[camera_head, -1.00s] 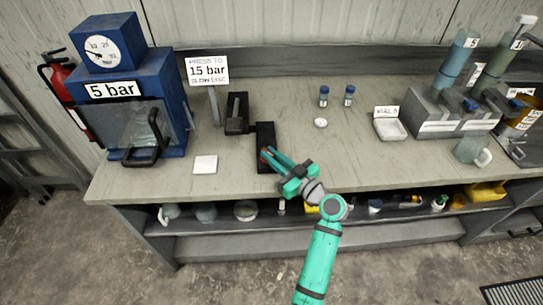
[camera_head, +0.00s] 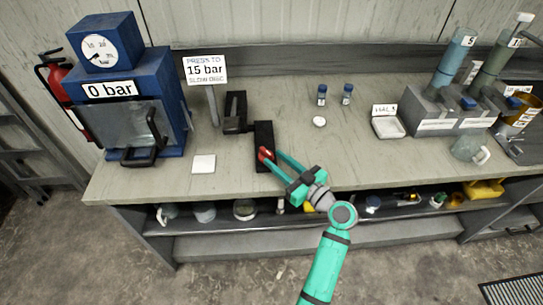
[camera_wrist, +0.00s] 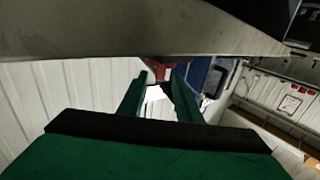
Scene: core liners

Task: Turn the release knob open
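The release knob appears to be the small red piece (camera_head: 266,154) at the black block (camera_head: 264,134) on the bench. My gripper (camera_head: 271,156) is at its right, with the teal fingers spread and open. One finger is very close to the red piece; I cannot tell whether they touch. In the wrist view my gripper (camera_wrist: 157,84) shows a gap between its fingers, with something red beyond their tips. The blue press (camera_head: 150,100) at the left has a display (camera_head: 109,90) reading "0 bar" and a round gauge (camera_head: 99,49) on top.
A sign (camera_head: 205,70) reads "PRESS TO 15 bar". A dark lever unit (camera_head: 235,111) stands left of the block.

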